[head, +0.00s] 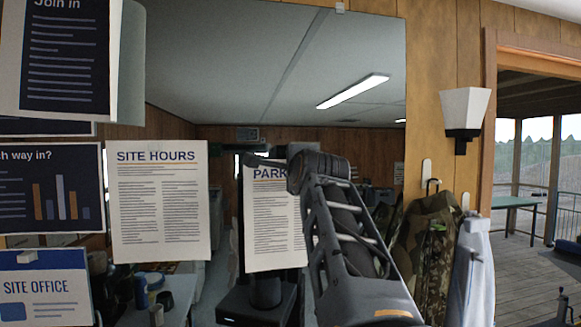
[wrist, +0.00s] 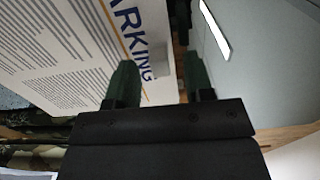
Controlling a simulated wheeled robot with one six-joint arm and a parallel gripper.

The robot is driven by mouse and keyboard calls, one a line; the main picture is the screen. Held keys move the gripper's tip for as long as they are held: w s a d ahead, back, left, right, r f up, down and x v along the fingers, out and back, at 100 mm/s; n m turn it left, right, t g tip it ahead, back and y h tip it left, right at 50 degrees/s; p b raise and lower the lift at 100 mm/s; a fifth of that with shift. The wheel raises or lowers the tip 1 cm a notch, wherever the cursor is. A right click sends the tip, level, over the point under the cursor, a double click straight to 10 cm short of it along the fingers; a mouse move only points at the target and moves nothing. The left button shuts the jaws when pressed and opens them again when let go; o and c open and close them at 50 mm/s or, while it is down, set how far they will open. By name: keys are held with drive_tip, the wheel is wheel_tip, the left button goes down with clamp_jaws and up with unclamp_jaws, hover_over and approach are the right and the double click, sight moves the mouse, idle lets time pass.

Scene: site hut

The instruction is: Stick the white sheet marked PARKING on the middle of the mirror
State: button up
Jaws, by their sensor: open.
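The white sheet marked PARKING (head: 272,225) hangs upright, with its face toward me, in front of the mirror glass to the right of centre-bottom. It seems to rest against the glass. Its upper right part is hidden by my arm. The mirror (head: 250,60) is large and reflects the ceiling and a lamp. My gripper (head: 266,150) is at the sheet's top edge, partly hidden by my wrist. In the wrist view my gripper (wrist: 160,88) is open, its dark green fingers apart at the sheet's top edge. The sheet (wrist: 75,45) fills the left there, with a grey tab (wrist: 164,68) between the fingers.
A SITE HOURS sheet (head: 158,205) hangs close to the left. More posters, including SITE OFFICE (head: 45,290), overlap the mirror's left side. A wall lamp (head: 464,115), a camouflage jacket (head: 425,240) and an open doorway lie to the right.

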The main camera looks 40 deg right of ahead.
drive_tip(key=b+v, duration=0.4)
drive_tip(key=v, duration=0.9)
drive_tip(key=shift+s, duration=0.2)
drive_tip(key=shift+a, duration=0.15)
drive_tip(key=w+f+n+g+y, duration=0.25)
drive_tip(key=f+n, duration=0.35)
drive_tip(key=f, duration=0.5)
drive_tip(key=w+f+n+g+y, duration=0.1)
drive_tip(key=w+f+n+g, duration=0.3)
drive_tip(key=f, duration=0.7)
drive_tip(key=s+a+f+n+g+y, duration=0.1)
drive_tip(key=a+f+n, duration=0.3)
drive_tip(key=f, duration=0.4)
drive_tip(key=s+a+f+n+g+y, duration=0.2)
drive_tip(key=s+a+f+n, duration=0.2)
drive_tip(key=f, duration=0.5)
drive_tip(key=s+a+f+n+g+y, duration=0.1)
drive_tip(key=s+a+f+n+g, duration=0.1)
drive_tip(key=a+f+n, duration=0.3)
drive_tip(key=shift+s+a+f, duration=0.3)
drive_tip(key=shift+a+f, duration=0.85)
drive_tip(key=shift+f, duration=0.85)
